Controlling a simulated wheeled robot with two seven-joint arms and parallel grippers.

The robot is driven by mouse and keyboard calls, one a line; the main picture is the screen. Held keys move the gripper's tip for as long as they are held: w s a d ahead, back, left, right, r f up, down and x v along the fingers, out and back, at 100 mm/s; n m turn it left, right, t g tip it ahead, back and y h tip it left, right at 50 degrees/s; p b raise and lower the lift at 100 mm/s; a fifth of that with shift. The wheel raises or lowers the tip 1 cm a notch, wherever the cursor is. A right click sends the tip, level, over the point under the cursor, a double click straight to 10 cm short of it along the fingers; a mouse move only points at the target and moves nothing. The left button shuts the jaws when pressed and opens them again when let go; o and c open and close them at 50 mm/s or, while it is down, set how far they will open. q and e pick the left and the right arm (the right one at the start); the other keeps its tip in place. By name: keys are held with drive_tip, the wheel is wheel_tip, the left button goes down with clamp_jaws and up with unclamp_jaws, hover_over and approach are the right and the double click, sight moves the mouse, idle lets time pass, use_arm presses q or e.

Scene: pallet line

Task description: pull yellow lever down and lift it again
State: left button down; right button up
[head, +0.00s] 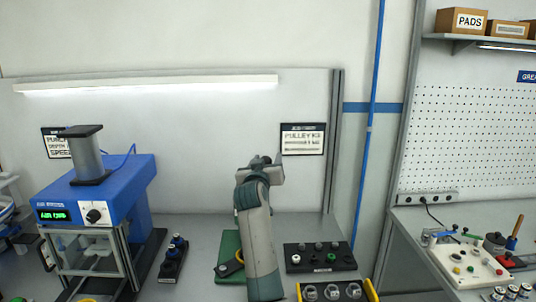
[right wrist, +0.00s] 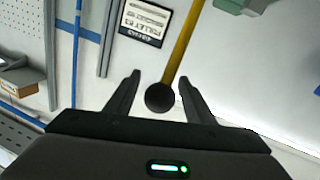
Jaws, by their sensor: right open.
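The yellow lever (right wrist: 180,48) shows in the right wrist view as a thin yellow rod ending in a black ball knob (right wrist: 159,97). My right gripper (right wrist: 160,80) is open, and the knob appears between its two fingers with a gap on each side; I cannot tell the exact depth. In the head view my right gripper (head: 272,164) is raised in the middle, and my arm hides the lever there. A green base (head: 229,246) stands behind my arm on the bench. My left gripper is not in view.
A blue press (head: 130,185) stands on the bench at left. A black tray with knobs (head: 320,257) lies right of my arm. A pulley sign (head: 302,139) hangs behind. A second bench with a white control box (head: 470,264) is at right.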

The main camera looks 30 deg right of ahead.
drive_tip(key=shift+w+d, duration=0.45)
drive_tip(key=shift+w, duration=0.05)
